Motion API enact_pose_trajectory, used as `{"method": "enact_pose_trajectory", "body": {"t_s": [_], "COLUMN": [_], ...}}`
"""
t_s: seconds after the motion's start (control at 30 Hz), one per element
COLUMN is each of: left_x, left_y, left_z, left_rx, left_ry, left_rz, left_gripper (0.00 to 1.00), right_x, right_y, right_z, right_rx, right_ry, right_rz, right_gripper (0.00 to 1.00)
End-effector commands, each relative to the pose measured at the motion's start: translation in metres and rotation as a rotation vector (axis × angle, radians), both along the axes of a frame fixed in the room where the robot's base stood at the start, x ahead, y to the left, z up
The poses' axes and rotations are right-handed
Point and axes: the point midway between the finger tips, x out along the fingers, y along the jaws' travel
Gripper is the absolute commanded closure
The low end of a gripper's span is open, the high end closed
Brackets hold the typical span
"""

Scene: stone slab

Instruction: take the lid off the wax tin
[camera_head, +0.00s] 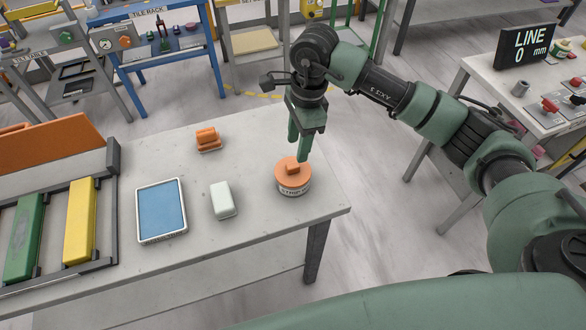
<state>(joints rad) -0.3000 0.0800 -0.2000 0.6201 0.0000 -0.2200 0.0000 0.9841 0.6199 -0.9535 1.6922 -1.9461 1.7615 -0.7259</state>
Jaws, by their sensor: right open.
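The wax tin (294,188) stands upright at the right end of the grey slab table. It is a short round tin with a pale printed band. Its orange lid (285,181) is on top, with a raised block-shaped knob (292,169) in the middle. My right gripper (298,155) points down just above the lid, with its green fingers around or just behind the knob. The fingers are open, and whether they touch the knob cannot be told. My left gripper is not in view.
Left of the tin lie a white block (223,200), an orange-handled piece (208,139) and a blue-topped tray (162,210). A rack with green and yellow bars (80,222) fills the left side. The table's right edge is close to the tin.

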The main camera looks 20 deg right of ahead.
Motion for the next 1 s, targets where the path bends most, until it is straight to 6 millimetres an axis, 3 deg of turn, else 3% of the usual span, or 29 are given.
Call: {"method": "enact_pose_trajectory", "body": {"t_s": [0.37,0.5,0.8,0.97,1.0], "left_x": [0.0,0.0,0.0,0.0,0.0], "left_y": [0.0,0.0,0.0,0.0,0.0], "left_z": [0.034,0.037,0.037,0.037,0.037], "left_rx": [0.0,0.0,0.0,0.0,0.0], "left_ry": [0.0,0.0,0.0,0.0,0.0], "left_rz": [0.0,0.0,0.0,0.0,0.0], "left_gripper": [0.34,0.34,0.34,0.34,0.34], "right_x": [0.0,0.002,0.002,0.002,0.002], "right_y": [0.007,0.009,0.01,0.01,0.01], "right_z": [-0.045,-0.064,-0.071,-0.071,-0.071], "right_rx": [0.005,0.006,0.007,0.007,0.007], "right_ry": [0.009,0.004,0.002,0.002,0.002], "right_rz": [0.001,0.0,0.002,0.001,0.001], "right_gripper": [0.55,0.55,0.55,0.99,1.0]}}
